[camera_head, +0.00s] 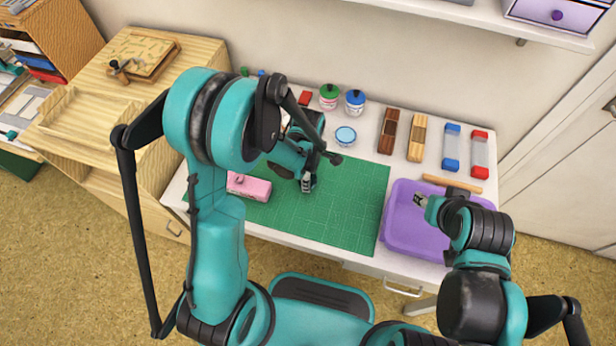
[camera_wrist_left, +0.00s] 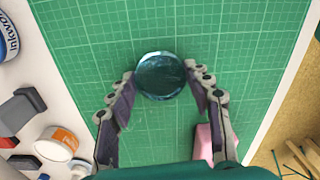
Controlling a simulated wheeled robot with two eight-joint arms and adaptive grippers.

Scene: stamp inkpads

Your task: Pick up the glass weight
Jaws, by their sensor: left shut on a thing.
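The glass weight (camera_wrist_left: 160,75) is a round, clear, bluish disc. In the left wrist view it sits between the two fingertips of my left gripper (camera_wrist_left: 159,73), which is shut on it, with the green cutting mat (camera_wrist_left: 250,60) behind it. I cannot tell whether it touches the mat. In the head view my left gripper (camera_head: 307,183) points down over the mat (camera_head: 345,200), and the weight cannot be made out there. My right gripper (camera_head: 420,200) is over the purple tray (camera_head: 400,235); its finger opening is too small to judge.
A pink block (camera_head: 250,188) lies on the mat, left of my left gripper. Inkpad jars (camera_head: 329,96), brown and tan blocks (camera_head: 388,130), and blue-ended and red-ended clear pieces (camera_head: 451,147) stand along the back. The mat's right part is clear.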

